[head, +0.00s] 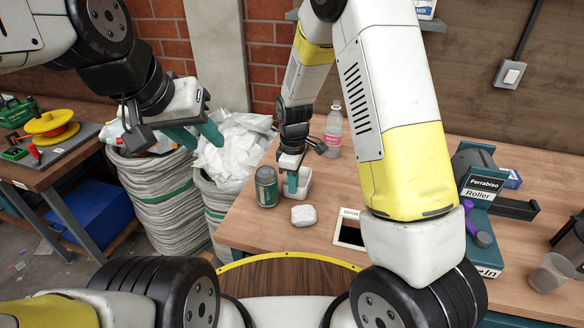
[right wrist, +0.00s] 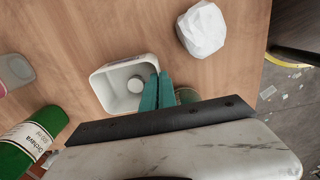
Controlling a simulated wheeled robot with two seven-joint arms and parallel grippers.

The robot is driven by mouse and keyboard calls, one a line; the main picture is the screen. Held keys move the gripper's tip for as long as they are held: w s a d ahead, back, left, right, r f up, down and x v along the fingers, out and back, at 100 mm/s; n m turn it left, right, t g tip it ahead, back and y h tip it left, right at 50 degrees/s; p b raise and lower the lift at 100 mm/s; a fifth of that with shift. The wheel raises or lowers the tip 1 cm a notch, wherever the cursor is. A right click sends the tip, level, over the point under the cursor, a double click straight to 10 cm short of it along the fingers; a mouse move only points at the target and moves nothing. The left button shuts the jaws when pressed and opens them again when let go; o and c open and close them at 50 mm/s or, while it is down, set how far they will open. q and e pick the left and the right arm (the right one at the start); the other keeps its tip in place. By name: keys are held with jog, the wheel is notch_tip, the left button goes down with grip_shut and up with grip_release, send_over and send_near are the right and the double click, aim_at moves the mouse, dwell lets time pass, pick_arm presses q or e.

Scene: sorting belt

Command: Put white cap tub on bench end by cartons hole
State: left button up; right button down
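The hole with a white frame (head: 348,215), lettered "Drink…", is in the bench beside my right arm, which covers part of it. A white open tub (head: 305,176) stands on the bench behind my right gripper. In the right wrist view this tub (right wrist: 108,91) has a pale round piece inside; I cannot tell if that is a cap. A dark green jar (head: 266,187) stands just left of it. My right gripper (head: 292,185) points down at the tub, its fingers together with nothing visible between them. My left gripper (head: 196,136) is open and empty over the sacks.
A white crumpled lump (head: 303,215) lies in front of the tub. A green bottle (right wrist: 38,135) shows in the right wrist view. A box lettered "Roller" (head: 478,200) and a clear cup (head: 551,273) are at the right.

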jog(key=c, duration=1.7)
grip_release()
jog(key=shift+f, duration=0.1)
jog(key=s+d+r+m+t+y, duration=0.1)
jog(key=s+d+r+m, duration=0.1)
jog(key=r, duration=0.8)
jog(key=s+d+r+m, duration=0.1)
jog(key=s+d+r, duration=0.1)
jog(key=r, duration=0.8)
jog(key=s+d+r+m+t, duration=0.1)
jog(key=s+d+r+m, duration=0.1)
jog(key=s, duration=0.3)
jog(key=s+d+r+m+t, duration=0.2)
jog(key=s+d+r+m, duration=0.1)
jog(key=s+r+m, duration=0.1)
jog(key=s+d+r+m+t+y, duration=0.1)
jog(key=s+d+r+m+t, duration=0.1)
jog(key=s, duration=0.4)
jog(key=d+r+m, duration=0.1)
jog(key=m, duration=0.1)
jog(key=shift+s+m, duration=0.2)
jog(key=shift+m, duration=0.2)
